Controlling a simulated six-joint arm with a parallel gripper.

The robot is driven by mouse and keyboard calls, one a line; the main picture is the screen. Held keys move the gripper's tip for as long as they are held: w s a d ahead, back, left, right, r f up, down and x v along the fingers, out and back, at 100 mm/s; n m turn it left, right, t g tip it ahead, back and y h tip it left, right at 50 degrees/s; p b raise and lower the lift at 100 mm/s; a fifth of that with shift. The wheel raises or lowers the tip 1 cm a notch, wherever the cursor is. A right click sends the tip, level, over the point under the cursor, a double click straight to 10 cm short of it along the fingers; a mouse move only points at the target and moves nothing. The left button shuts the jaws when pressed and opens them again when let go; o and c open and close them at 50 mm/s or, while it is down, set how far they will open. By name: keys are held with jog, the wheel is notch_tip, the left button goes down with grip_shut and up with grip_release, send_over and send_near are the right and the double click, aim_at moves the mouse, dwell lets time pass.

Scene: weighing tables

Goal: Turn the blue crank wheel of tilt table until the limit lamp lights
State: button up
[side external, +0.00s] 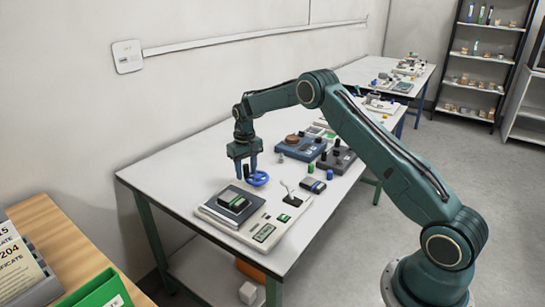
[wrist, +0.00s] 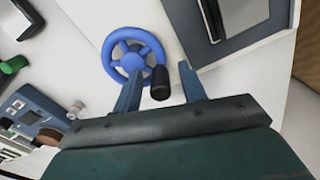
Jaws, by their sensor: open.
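The blue crank wheel (side external: 259,179) sits at the back edge of the tilt table (side external: 213,212), a pale base with a dark square platform carrying a dark block (side external: 234,201). In the wrist view the wheel (wrist: 111,50) has spokes and an upright black handle (wrist: 160,84) on its rim. My gripper (side external: 246,174) points down over the wheel's handle side. Its open fingers (wrist: 160,78) are on either side of the black handle, with visible gaps; height relative to it is hard to judge. Which part is the limit lamp, and whether it is lit, I cannot tell.
A small lever (side external: 286,188) and green-faced panels (side external: 264,232) are on the base's right side. Dark instruments (side external: 337,160) and small black, blue and green items stand further along the table. The table's front left surface (side external: 165,178) is clear.

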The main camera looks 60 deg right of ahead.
jog(key=shift+c, duration=0.4)
grip_shut()
jog(key=shift+w+d+m, duration=0.2)
jog(key=shift+m, duration=0.6)
jog(key=shift+w+d+m, duration=0.15)
jog(key=shift+d+m, duration=0.05)
jog(key=shift+m, duration=0.6)
jog(key=shift+o, duration=0.4)
grip_release()
